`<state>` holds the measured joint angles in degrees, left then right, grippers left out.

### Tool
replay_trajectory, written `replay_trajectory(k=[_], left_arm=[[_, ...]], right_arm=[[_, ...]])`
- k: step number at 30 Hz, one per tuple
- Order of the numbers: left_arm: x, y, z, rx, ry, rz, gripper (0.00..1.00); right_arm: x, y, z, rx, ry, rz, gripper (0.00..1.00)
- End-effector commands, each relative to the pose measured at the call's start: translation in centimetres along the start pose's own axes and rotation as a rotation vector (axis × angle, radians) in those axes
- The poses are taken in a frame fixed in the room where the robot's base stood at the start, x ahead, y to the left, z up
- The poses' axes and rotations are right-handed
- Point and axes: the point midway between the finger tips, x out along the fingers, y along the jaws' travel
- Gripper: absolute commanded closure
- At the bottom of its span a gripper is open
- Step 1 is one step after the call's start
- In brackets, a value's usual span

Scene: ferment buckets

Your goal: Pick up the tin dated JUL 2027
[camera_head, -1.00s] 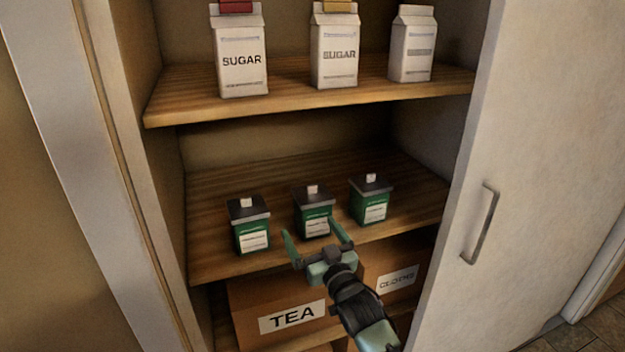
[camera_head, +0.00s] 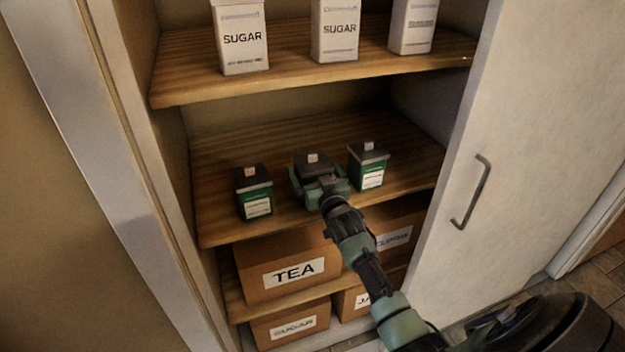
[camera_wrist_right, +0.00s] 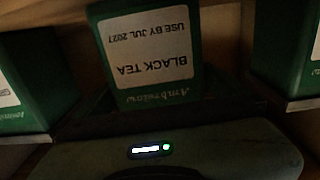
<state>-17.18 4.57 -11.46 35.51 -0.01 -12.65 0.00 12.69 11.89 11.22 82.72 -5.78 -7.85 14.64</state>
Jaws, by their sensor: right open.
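The middle green tin (camera_head: 313,164) has a dark lid with a pale knob and stands on the middle shelf (camera_head: 225,150). In the right wrist view the tin (camera_wrist_right: 150,98) is upside down, and its label reads BLACK TEA, USE BY JUL 2027. My right gripper (camera_head: 320,184) is open at this tin, with a finger on each side of it, and hides most of its front. I cannot tell whether the fingers touch it. My left gripper is not in view.
Similar green tins stand close by, one to the left (camera_head: 256,204) and one to the right (camera_head: 371,172). Sugar cartons (camera_head: 240,40) stand on the shelf above. A TEA box (camera_head: 290,256) sits below. The white door (camera_head: 520,130) stands at the right.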

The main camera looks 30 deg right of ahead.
Motion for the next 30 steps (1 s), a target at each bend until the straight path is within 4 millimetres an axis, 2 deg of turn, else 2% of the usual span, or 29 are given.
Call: replay_trajectory(k=[8,16,25,30], left_arm=[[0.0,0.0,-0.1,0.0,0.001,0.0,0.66],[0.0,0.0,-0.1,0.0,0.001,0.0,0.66],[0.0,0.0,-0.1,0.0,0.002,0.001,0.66],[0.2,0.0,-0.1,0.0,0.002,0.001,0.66]], right_arm=[[0.3,0.0,0.0,-0.001,0.001,0.0,0.0],[0.2,0.0,0.0,-0.001,0.001,0.0,0.75],[0.3,0.0,-0.4,-0.001,0.005,0.0,0.75],[0.3,0.1,-2.0,-0.002,0.008,0.0,0.75]])
